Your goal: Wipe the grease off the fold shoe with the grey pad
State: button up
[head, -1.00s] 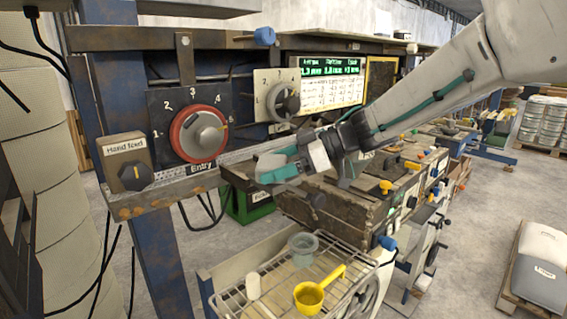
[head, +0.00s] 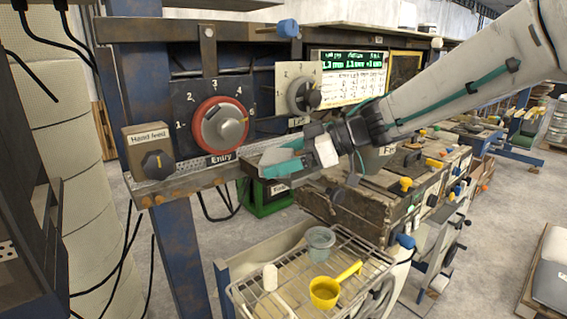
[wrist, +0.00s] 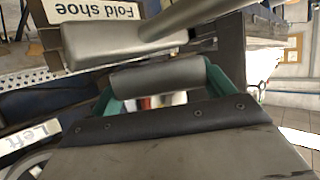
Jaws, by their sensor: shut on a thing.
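My gripper (head: 284,168) is at the right end of the rail beside the "Entry" label. In the wrist view its teal fingers (wrist: 160,92) are shut on the grey pad (wrist: 158,78), a rounded bar held crosswise between them. The fold shoe (wrist: 110,43), a smooth grey metal piece, lies just beyond the pad under an upside-down "Fold shoe" label (wrist: 95,11). Pad and shoe look very close; I cannot tell whether they touch. I cannot make out grease on the visible part of the shoe.
A red-ringed dial (head: 221,124) and a "Hand feed" knob box (head: 150,150) stand left of my gripper. Below is a wire rack (head: 300,300) with a yellow ladle (head: 325,291), a grey cup (head: 320,243) and a white cylinder (head: 270,277). A wooden-sided machine (head: 345,215) stands to the right.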

jog(key=shift+r, duration=2.45)
jog(key=shift+r, duration=0.1)
jog(key=shift+r, duration=1.4)
jog(key=shift+d, duration=0.15)
